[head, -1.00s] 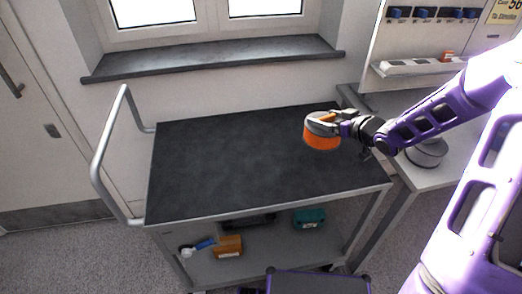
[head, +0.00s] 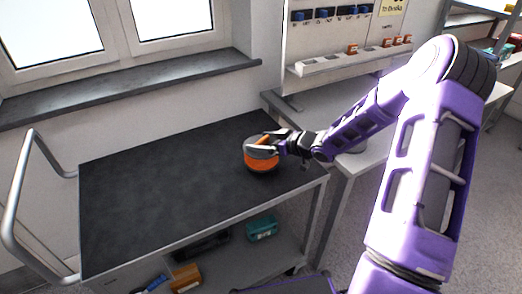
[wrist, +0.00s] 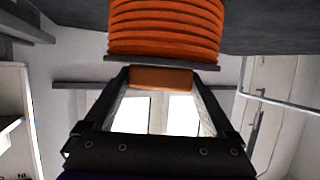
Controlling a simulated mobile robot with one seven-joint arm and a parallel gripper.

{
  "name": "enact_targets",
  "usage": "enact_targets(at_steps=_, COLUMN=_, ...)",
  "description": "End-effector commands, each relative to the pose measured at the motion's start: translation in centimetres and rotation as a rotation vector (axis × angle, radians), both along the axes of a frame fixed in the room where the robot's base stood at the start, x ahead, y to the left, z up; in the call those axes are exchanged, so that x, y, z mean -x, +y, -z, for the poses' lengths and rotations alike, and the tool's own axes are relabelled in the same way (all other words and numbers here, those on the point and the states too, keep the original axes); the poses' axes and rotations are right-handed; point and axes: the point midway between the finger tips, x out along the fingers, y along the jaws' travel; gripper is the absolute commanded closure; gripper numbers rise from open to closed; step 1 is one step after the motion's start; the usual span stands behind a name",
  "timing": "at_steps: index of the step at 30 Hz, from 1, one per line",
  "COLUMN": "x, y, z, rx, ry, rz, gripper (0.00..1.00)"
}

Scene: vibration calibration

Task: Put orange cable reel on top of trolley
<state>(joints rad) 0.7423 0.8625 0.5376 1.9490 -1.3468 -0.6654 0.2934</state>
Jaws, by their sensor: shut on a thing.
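The orange cable reel (head: 262,158) is over the right part of the dark trolley top (head: 165,190) in the head view. My gripper (head: 272,140) is at the reel's upper side. In the wrist view, the ribbed orange drum (wrist: 165,28) is at the top, and my gripper (wrist: 160,80) is shut with an orange piece of the reel between its fingers. The reel is very close to the trolley top; I cannot tell whether it touches. The rest of the trolley top is bare.
The trolley has a metal push handle (head: 18,200) on the left. Its lower shelf holds a teal box (head: 262,228) and an orange box (head: 186,277). A workbench (head: 355,165) stands to the right. A window sill (head: 130,88) runs behind.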

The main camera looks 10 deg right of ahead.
Motion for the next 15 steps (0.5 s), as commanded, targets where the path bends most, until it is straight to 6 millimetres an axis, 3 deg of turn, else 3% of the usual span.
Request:
enact_targets(at_steps=6, x=0.0, y=0.1, z=2.9, rx=-0.003, ry=0.0, rz=0.0, gripper=1.0)
enact_targets(at_steps=15, x=0.0, y=0.1, z=3.0, rx=-0.001, ry=-0.002, rz=0.0, gripper=1.0)
